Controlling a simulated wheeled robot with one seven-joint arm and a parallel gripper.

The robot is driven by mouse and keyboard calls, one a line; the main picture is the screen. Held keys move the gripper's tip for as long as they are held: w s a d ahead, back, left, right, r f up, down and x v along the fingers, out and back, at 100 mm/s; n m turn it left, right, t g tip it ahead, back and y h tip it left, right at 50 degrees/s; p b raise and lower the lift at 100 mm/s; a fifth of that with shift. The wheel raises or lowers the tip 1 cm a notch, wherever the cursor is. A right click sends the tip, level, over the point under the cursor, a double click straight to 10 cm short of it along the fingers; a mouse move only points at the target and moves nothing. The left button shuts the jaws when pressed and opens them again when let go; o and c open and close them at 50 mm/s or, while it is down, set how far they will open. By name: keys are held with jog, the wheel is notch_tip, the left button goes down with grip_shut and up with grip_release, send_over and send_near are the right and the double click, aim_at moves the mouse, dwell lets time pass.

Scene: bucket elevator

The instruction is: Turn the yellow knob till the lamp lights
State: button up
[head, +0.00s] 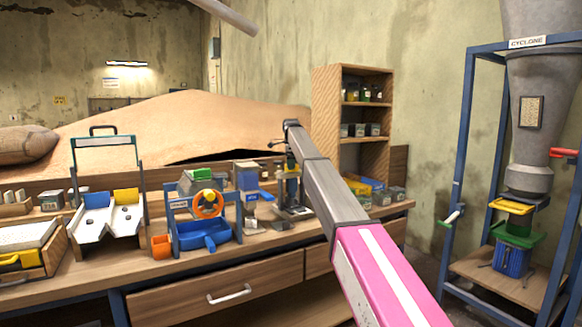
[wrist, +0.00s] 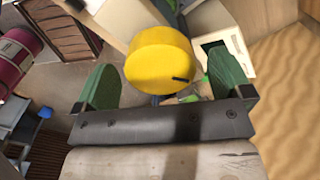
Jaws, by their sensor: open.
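The yellow knob (wrist: 160,52) is a large round disc in the wrist view, with a short black mark near its lower right edge. My gripper (wrist: 162,66) is open, with one green finger to the left of the knob and one to the right. Gaps show between the knob and both fingers, and I cannot tell how deep it sits between them. In the head view, my arm reaches over the bench to a small stand device (head: 293,190); the gripper's fingers and the knob are not clear there. I cannot make out a lamp belonging to the knob.
The wooden bench (head: 250,274) holds a blue machine with an orange ring (head: 208,204), a twin white chute (head: 108,215) and small boxes. A shelf (head: 352,110) stands behind.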

notch_tip(320, 180, up, 10)
jog(key=shift+f, duration=0.15)
dwell(0.4)
